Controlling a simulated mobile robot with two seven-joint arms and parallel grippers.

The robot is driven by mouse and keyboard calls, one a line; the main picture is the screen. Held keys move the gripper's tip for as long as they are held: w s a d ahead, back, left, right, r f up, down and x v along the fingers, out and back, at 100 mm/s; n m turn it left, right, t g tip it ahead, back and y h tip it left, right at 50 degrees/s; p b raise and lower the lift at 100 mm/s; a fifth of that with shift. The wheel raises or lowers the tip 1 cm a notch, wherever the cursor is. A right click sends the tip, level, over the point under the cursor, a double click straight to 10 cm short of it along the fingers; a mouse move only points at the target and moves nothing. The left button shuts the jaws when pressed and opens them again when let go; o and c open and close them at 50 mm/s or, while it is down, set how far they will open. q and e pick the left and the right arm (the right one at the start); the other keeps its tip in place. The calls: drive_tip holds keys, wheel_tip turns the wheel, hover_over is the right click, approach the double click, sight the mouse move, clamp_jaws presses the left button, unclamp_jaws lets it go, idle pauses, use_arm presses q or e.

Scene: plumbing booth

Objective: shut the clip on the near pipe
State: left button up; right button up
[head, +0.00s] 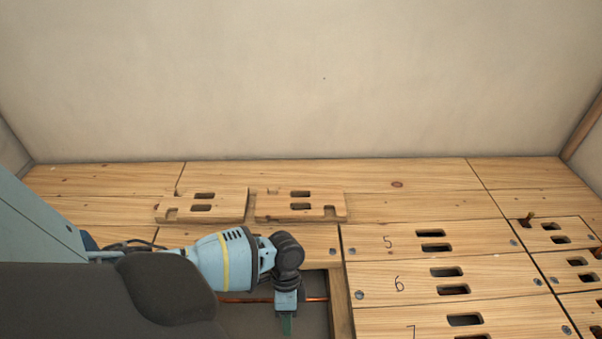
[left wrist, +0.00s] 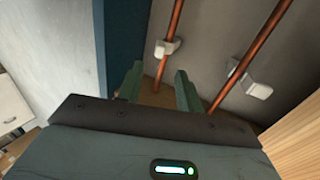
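Two copper pipes run side by side in the left wrist view, a left pipe (left wrist: 174,20) and a right pipe (left wrist: 243,62). Each has a small white clip, the left clip (left wrist: 167,47) and the right clip (left wrist: 257,89). In the head view my left gripper (head: 287,324) points down into a floor opening, in front of a copper pipe (head: 316,299). My right gripper is out of view.
Wooden floor panels surround the opening, with slotted boards numbered 5 (head: 388,243), 6 (head: 399,284) and 7 to the right. Two loose notched boards (head: 228,205) (head: 273,209) lie behind it. A wooden joist (head: 340,305) borders the opening's right side.

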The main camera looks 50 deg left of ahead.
use_arm(q)
drive_tip(key=b+x, duration=0.3)
drive_tip(key=x, duration=0.4)
drive_tip(key=shift+s+d+f+b, duration=0.1)
drive_tip(key=shift+f+b, duration=0.25)
drive_tip(key=shift+f, duration=0.05)
drive_tip(key=shift+c, duration=0.3)
clamp_jaws()
